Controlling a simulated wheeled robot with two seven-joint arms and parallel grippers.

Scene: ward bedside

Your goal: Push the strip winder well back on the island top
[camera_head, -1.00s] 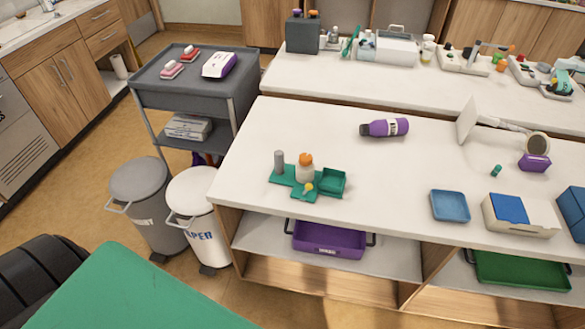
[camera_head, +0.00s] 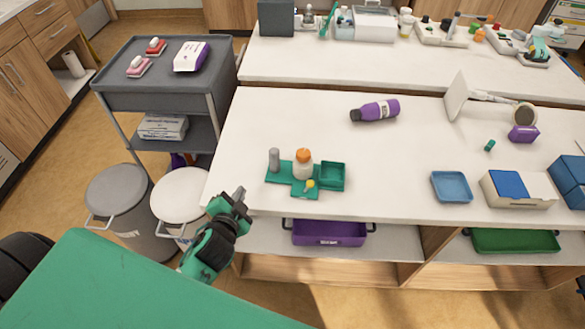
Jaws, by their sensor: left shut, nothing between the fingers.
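A green stand (camera_head: 284,180) with a grey upright post, an orange-capped white bottle (camera_head: 303,166), a small yellow knob and an open square tray sits near the front left of the white island top (camera_head: 400,160). It looks like the strip winder, though I cannot be sure from its shape. My left gripper (camera_head: 240,194) is shut and empty, just off the front edge of the island, to the left of and nearer than the stand. It does not touch the stand. My right gripper is not in view.
A purple bottle (camera_head: 375,110) lies behind and right of the stand. A blue tray (camera_head: 452,187) and a white-and-blue box (camera_head: 517,189) are farther right. The top directly behind the stand is clear. A grey trolley (camera_head: 160,75) and two bins stand left.

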